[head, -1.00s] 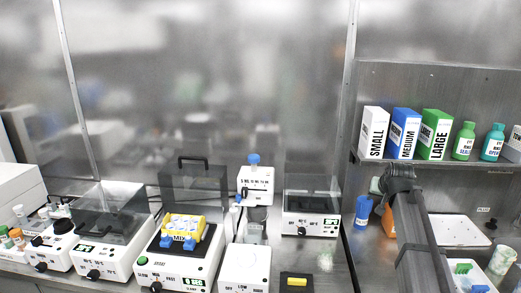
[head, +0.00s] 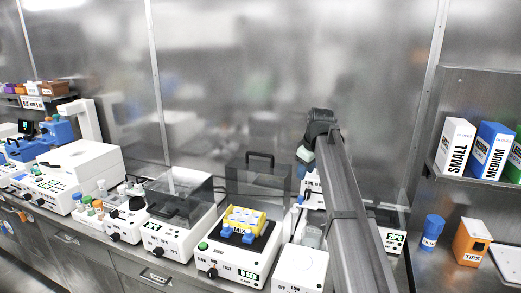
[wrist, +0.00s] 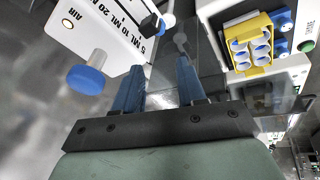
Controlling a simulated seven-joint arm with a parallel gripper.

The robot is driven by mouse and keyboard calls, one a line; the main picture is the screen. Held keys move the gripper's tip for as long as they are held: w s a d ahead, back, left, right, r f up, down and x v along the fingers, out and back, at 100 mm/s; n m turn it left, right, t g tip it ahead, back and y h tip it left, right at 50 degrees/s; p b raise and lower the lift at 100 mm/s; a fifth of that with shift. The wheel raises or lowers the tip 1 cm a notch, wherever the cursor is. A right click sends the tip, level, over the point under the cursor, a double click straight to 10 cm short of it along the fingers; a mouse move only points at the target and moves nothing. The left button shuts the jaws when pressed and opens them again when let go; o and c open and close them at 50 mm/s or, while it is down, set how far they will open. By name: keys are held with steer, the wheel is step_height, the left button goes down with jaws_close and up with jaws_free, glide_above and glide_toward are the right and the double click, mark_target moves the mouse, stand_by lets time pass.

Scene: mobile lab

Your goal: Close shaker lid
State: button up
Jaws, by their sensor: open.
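The shaker (head: 212,262) is a white box with a green button and a display, standing on the bench at lower centre in the head view. A yellow rack marked MIX (head: 243,219) sits on it with blue clamps. Its clear, dark-tinted lid (head: 240,179) stands raised at the back, with a black handle (head: 260,156) on top. The rack also shows in the wrist view at upper right (wrist: 246,42). My gripper (wrist: 161,75) is open, its two blue fingers apart with nothing seen held between them. In the head view my arm hides the fingers, right of the lid.
A white dispenser with a blue knob (wrist: 85,80) is close to the left of my fingers in the wrist view. A clear-covered device (head: 175,225) stands left of the shaker. A blue bottle (head: 432,232) and orange tips box (head: 471,243) are at right.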

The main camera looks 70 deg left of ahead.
steer(key=s+a+r+n+g, duration=0.1)
steer(key=s+a+r+n, duration=0.3)
steer(key=r, duration=0.4)
steer(key=s+a+r+n+g, duration=0.1)
steer(key=s+a+r+g, duration=0.15)
steer(key=a+r, duration=0.45)
glide_toward(260, 154)
steer(key=shift+t, duration=0.35)
steer(key=x, duration=0.5)
steer(key=s+x, duration=0.1)
steer(key=x, duration=0.2)
steer(key=shift+a+r, duration=0.25)
steer(key=shift+a, duration=0.1)
steer(key=shift+w, duration=0.1)
jaws_close()
